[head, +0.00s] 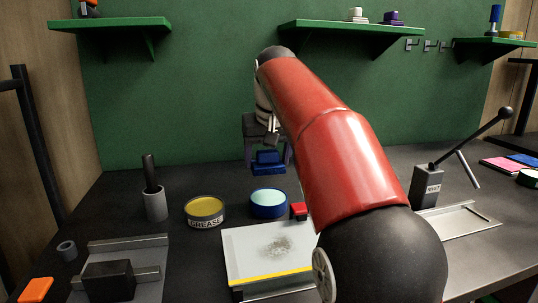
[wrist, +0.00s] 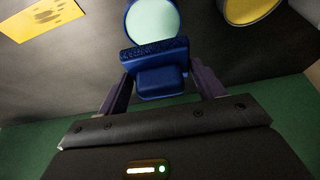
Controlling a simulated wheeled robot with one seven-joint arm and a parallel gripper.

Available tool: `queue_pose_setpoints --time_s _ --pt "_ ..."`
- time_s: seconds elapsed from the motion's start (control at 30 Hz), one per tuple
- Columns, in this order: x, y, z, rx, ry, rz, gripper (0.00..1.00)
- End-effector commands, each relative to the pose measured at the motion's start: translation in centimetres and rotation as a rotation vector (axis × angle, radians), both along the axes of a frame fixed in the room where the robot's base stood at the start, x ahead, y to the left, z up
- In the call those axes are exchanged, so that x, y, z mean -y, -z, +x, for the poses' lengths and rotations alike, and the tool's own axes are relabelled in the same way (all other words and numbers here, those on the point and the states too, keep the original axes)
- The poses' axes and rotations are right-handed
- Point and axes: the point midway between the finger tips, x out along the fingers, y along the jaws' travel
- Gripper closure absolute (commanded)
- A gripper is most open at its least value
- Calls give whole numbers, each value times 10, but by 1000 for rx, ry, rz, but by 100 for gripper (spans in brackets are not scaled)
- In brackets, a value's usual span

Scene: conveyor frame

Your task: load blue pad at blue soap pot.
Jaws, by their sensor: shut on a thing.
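My gripper (head: 268,157) is shut on the blue pad (head: 268,163), a dark blue block held in the air over the back of the bench. In the wrist view, the blue pad (wrist: 156,66) sits between the fingers of my gripper (wrist: 158,84), its rough dark face turned toward the pot. The blue soap pot (head: 268,204) is a round blue tub with pale aqua contents, standing on the bench below the pad in the head view. In the wrist view, the pot (wrist: 153,20) shows just beyond the pad, which partly covers its rim. The pad looks apart from the pot.
A grease tin (head: 205,211) with yellow contents stands left of the pot. A pale plate (head: 268,253) with a grey smudge and yellow strip lies in front, a red block (head: 298,210) at its edge. A lever press (head: 428,184) stands at the right. Shelves (head: 350,29) hang behind.

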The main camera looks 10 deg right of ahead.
Motion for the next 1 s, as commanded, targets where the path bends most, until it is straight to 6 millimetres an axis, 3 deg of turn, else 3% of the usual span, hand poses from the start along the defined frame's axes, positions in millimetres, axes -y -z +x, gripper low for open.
queue_pose_setpoints --time_s 0.23,0.6,1.0 --pt "0 14 0 0 1 0 51" --pt "0 54 0 1 0 0 51" --pt "0 59 0 1 0 0 51"
